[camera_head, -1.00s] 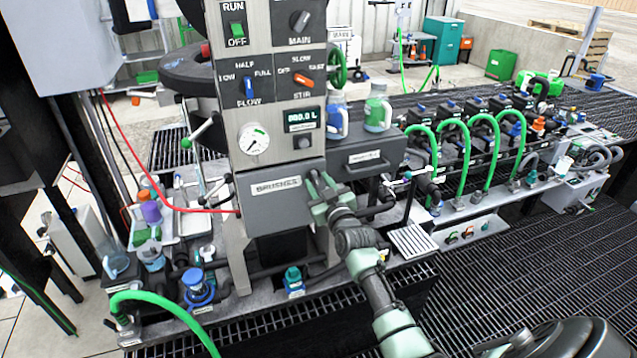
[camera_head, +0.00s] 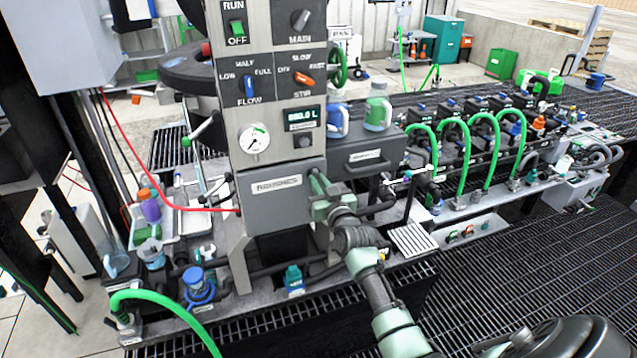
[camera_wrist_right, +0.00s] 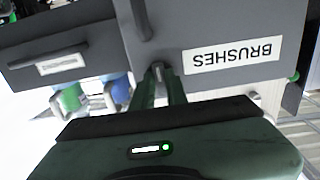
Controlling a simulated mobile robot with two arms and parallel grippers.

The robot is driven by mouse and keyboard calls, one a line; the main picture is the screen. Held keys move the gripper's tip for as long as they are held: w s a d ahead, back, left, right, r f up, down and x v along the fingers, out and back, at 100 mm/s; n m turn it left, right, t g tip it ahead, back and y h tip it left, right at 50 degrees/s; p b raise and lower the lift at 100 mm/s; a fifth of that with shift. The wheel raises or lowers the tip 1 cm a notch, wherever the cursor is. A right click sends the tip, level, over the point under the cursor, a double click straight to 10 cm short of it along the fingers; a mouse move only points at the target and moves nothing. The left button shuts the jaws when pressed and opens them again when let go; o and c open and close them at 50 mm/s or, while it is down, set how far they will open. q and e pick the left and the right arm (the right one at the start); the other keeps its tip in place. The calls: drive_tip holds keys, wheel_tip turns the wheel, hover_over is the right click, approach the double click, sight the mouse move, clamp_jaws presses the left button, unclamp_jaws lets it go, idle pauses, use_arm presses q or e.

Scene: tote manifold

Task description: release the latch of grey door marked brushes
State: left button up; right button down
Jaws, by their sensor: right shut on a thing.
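The grey door (camera_head: 277,208) marked BRUSHES is on the front of the control column, below the gauge. In the right wrist view the door (camera_wrist_right: 215,25) and its label (camera_wrist_right: 233,55) show upside down. My right gripper (camera_head: 322,186) is at the door's right edge. In the right wrist view my right gripper (camera_wrist_right: 160,75) is shut on a small metal piece at the door's edge, which looks like the latch (camera_wrist_right: 159,67). The fingers hide most of that piece. The door looks closed. My left gripper is not in view.
A grey drawer (camera_head: 364,157) sits right of the door, with two bottles on top. A red hose (camera_head: 185,207) runs to the column's left side. A green hose (camera_head: 163,297) arches at the front left. Dark grating (camera_head: 520,270) lies clear at the right.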

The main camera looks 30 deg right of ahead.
drive_tip(key=c, duration=1.4)
unclamp_jaws()
drive_tip(key=shift+c, duration=0.2)
drive_tip(key=b+v, duration=0.2)
drive_tip(key=v, duration=0.5)
drive_tip(key=shift+s, duration=0.4)
